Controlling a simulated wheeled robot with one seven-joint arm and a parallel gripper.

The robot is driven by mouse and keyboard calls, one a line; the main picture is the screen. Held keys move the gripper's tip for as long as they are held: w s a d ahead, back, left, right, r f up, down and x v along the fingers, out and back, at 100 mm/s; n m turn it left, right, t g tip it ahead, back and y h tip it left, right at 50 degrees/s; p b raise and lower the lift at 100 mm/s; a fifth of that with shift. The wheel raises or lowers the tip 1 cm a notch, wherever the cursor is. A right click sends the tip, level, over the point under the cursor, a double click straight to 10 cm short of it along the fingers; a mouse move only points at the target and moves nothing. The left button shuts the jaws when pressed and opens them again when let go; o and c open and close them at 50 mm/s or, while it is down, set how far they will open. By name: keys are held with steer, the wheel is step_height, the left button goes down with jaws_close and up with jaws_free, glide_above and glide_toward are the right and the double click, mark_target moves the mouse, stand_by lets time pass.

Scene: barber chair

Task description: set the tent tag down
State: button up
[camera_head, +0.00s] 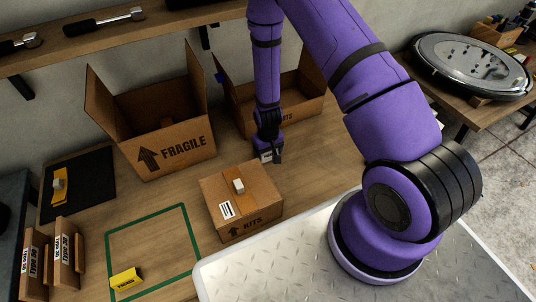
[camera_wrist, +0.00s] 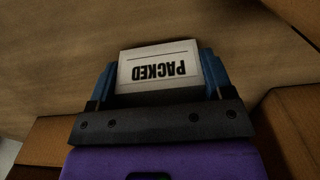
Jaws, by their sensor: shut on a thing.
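My gripper (camera_head: 268,156) hangs above the wooden table, behind the closed KITS box. It is shut on a white tent tag (camera_wrist: 160,66) marked PACKED. In the wrist view the tag sits between the two blue fingertips (camera_wrist: 158,84), its lettering upside down. In the head view only a small pale part of it shows at the fingers. The wooden surface shows beyond the tag; I cannot tell the exact gap. A yellow tent tag (camera_head: 126,279) stands inside a green taped outline (camera_head: 152,213) at the front left.
The closed KITS box (camera_head: 262,189) bears a small white block (camera_head: 239,186). An open FRAGILE box (camera_head: 182,154) and another open box (camera_head: 303,108) stand at the back. A black mat (camera_head: 92,180) lies left. A metal-plate surface (camera_head: 275,255) is in front. Bare table lies right of the KITS box.

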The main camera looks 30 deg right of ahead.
steer(key=shift+f, duration=0.65)
steer(key=o, duration=0.9)
steer(key=shift+f, duration=0.1)
